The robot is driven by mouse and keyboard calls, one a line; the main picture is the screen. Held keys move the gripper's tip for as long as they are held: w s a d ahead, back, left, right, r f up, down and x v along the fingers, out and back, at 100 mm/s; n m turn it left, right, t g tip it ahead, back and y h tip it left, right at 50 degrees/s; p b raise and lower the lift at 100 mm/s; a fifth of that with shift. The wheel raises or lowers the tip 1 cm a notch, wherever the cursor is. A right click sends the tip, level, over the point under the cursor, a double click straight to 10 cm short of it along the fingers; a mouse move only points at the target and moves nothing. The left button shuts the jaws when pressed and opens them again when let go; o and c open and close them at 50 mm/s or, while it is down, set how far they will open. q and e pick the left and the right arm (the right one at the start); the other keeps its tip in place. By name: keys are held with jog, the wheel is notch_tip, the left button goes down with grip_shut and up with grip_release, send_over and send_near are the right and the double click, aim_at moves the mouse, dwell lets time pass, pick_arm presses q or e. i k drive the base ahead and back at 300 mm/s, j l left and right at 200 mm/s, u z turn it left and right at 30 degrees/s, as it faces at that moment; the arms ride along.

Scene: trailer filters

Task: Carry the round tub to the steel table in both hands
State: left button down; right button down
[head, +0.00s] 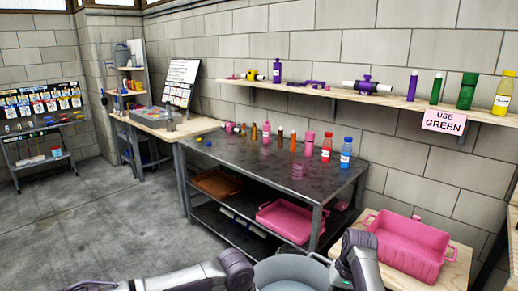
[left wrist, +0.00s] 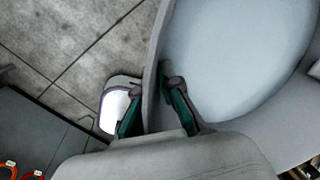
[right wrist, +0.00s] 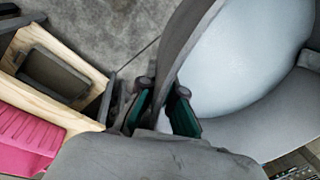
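The round tub (head: 292,274) is grey and wide, at the bottom centre of the head view, cut off by the lower edge. Its pale inside also shows in the left wrist view (left wrist: 235,55) and the right wrist view (right wrist: 245,55), and looks empty where visible. My left gripper (left wrist: 157,88) has its fingers on both sides of the tub's wall, closed on it. My right gripper (right wrist: 161,90) likewise pinches the wall at the opposite side. The steel table (head: 235,160) stands ahead of the tub, with several bottles along its back. The fingertips are hidden in the head view.
Pink crates lie on the table's lower shelf (head: 290,222) and on a wooden stand (head: 410,246) at the right, close to my right arm. A wall shelf (head: 380,97) holds bottles above. The table's front-left top is mostly bare. Open concrete floor (head: 95,215) lies left.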

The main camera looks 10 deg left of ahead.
aim_at(250, 156)
jog(key=i+j, duration=0.5)
jog(key=i, duration=0.2)
jog(key=i+j, duration=1.05)
jog(key=i, duration=1.75)
